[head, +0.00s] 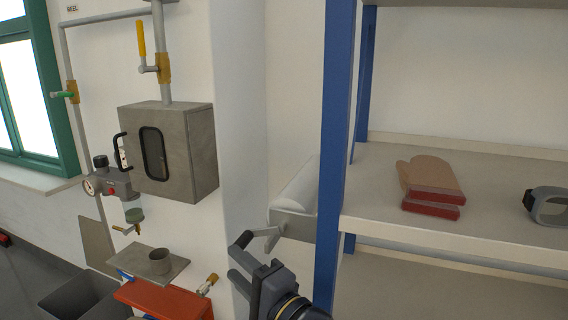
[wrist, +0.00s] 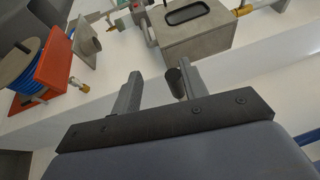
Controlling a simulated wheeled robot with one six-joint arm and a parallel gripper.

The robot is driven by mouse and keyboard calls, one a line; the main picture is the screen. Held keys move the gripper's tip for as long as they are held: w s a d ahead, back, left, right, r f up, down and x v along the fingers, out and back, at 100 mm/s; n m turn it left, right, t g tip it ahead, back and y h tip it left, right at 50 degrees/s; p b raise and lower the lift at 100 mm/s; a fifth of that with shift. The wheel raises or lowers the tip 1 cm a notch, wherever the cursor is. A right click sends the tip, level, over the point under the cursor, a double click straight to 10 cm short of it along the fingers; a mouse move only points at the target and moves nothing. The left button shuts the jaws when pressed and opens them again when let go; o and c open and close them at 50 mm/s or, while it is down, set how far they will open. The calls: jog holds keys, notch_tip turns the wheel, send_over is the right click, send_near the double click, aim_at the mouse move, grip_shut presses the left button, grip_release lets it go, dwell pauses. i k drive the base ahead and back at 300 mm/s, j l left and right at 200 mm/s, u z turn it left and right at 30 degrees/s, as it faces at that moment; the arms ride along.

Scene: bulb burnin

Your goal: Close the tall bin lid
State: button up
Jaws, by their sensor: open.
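A dark grey open-topped bin (head: 78,302) stands on the floor at the lower left of the head view, cut off by the bottom edge. A flat grey panel (head: 97,245) stands tilted up behind it against the wall; it may be the raised lid, but I cannot tell if it is hinged to the bin. My gripper (head: 238,262) is at the lower middle of the head view, well to the right of the bin.
A blue-posted shelf (head: 335,150) with red-brown gloves (head: 430,182) stands right.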

aim_at(95, 244)
jog(key=j+z, duration=0.15)
jog(key=j, duration=0.8)
jog(key=k+j+z, duration=0.1)
jog(key=j, duration=0.8)
jog(key=j+z, duration=0.3)
jog(key=k+j+z, duration=0.15)
jog(key=j+z, duration=0.15)
jog(key=j, duration=0.15)
jog(key=j+z, duration=0.15)
jog(key=z, duration=0.25)
jog(key=k+j+z, duration=0.1)
jog(key=z, duration=0.3)
jog(key=k+j, duration=0.2)
jog(key=k, duration=0.25)
jog(key=u, duration=0.05)
